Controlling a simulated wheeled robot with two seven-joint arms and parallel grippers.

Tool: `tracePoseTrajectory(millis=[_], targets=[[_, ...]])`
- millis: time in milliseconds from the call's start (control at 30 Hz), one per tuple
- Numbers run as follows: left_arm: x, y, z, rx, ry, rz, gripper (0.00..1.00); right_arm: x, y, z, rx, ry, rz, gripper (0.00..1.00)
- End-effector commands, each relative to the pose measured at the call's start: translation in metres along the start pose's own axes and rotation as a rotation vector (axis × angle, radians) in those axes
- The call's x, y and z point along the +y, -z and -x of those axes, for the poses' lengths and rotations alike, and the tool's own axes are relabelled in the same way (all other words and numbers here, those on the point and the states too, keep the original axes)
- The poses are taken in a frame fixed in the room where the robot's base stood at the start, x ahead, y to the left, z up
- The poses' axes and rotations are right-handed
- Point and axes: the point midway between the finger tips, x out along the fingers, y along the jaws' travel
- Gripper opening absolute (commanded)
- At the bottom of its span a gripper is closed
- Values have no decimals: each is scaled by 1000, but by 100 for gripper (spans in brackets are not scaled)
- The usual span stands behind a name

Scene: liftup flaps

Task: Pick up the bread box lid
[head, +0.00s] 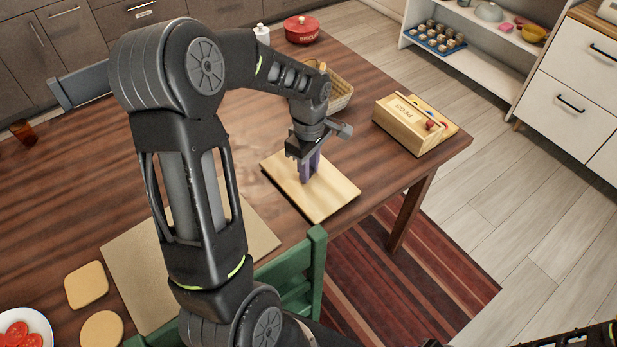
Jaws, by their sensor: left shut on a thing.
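A flat, light wooden panel (332,196), which looks like the bread box lid, is near the table's right front edge. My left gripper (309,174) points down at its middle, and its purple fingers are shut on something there. The gripped part is hidden by the fingers. I cannot tell whether the panel rests on the table or is raised. No bread box body can be made out under it. My right gripper is not in view; only a dark piece of my other arm shows at the lower right corner.
A wooden box with lettering (408,122) stands right of the panel, and a wicker basket (342,92) behind it. A red pot (301,29) is at the back. A green chair (300,268) stands close to the front edge. Bread slices (87,285) lie at the left front.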

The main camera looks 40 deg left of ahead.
Motion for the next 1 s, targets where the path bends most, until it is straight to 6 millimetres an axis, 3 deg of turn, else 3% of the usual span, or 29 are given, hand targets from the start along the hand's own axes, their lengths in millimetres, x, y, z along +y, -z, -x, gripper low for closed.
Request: tracePoseTrajectory(millis=[367,800,1000], targets=[[1,0,8,1,-2,0,0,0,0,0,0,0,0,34],[1,0,84,2,-6,0,0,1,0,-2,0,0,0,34],[1,0,100,0,-2,0,0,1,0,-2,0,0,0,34]])
